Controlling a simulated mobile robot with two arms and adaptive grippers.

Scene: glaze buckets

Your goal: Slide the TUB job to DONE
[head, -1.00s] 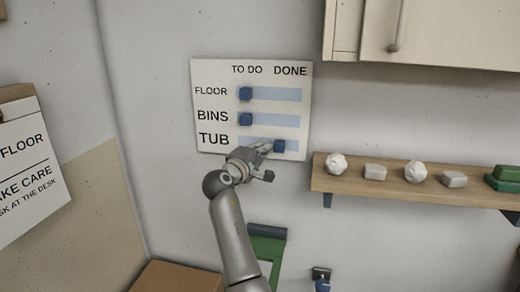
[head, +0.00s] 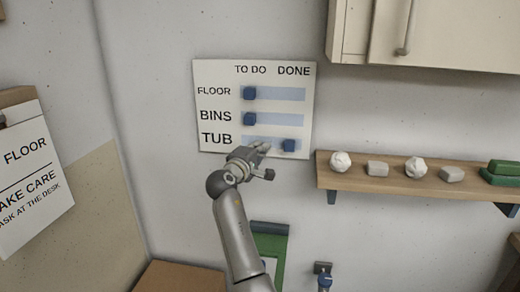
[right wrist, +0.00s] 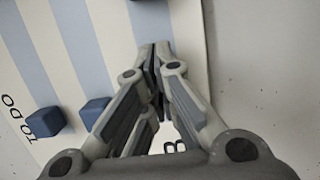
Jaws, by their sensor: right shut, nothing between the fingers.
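A white job board (head: 222,78) hangs on the wall with rows FLOOR, BINS and TUB under TO DO and DONE. The TUB slider (head: 288,146), a dark blue block, sits toward the right end of its pale blue track, under DONE. My right gripper (head: 264,148) is shut and empty at the TUB row, left of that slider with a gap between them. In the right wrist view the TUB slider (right wrist: 150,14) shows partly at the top edge, beyond the closed fingertips (right wrist: 158,50). My left gripper is out of view.
The FLOOR slider (head: 249,93) and BINS slider (head: 249,119) sit at the TO DO end. A wooden shelf (head: 395,184) with pale lumps and green blocks is at the right. A cabinet (head: 440,30) hangs above it.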

